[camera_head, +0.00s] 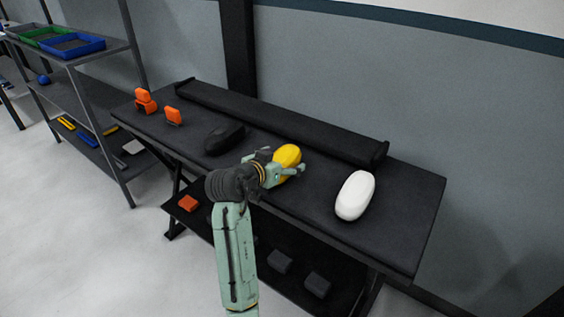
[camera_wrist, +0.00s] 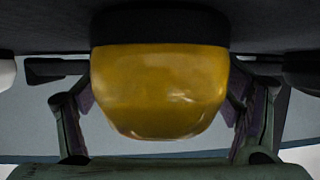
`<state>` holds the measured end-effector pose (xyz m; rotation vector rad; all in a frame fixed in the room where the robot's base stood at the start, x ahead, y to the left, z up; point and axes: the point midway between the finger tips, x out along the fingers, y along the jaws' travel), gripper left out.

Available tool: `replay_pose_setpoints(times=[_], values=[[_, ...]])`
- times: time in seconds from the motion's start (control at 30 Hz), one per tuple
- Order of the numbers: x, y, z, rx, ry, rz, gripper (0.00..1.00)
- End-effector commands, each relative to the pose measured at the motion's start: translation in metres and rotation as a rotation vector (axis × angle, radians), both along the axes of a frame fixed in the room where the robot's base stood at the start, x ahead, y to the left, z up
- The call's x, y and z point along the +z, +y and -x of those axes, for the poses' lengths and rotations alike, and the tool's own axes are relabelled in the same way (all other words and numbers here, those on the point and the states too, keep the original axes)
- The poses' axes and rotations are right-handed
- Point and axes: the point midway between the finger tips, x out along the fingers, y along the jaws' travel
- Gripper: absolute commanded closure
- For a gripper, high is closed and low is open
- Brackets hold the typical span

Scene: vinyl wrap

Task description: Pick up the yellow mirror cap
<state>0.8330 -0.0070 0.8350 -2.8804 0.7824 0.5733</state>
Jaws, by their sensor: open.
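The yellow mirror cap (camera_head: 288,156) lies on the dark bench top (camera_head: 412,225), between a black cap and a white cap. My gripper (camera_head: 284,172) is at the cap, with its fingers spread around it. In the wrist view the yellow cap (camera_wrist: 160,92) fills the middle, between the two open fingers of my gripper (camera_wrist: 160,108). Small gaps seem to show beside the cap, so I cannot tell whether either finger touches it. Part of the cap's near side is hidden by the gripper in the head view.
A white cap (camera_head: 355,195) lies to the right and a black cap (camera_head: 224,138) to the left. A long black roll (camera_head: 280,122) runs along the back of the bench. Orange clamps (camera_head: 146,100) stand at the left end. A shelf rack (camera_head: 128,75) stands further left.

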Motion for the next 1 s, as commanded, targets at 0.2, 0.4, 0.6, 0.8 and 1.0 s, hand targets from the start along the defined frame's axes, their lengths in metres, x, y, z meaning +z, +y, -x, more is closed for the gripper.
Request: replay_pose_setpoints(times=[0.2, 0.4, 0.6, 0.8, 1.0], values=[[-0.0002, 0.0000, 0.0002, 0.000, 0.000, 0.000, 0.20], [-0.0001, 0.0001, 0.0004, 0.000, 0.000, 0.000, 0.34], [0.0001, 0.0000, 0.0005, 0.000, 0.000, 0.000, 0.47], [0.0001, 0.0000, 0.0005, -0.001, 0.000, 0.000, 0.60], [0.0001, -0.0001, 0.0005, -0.001, 0.000, 0.000, 0.74]])
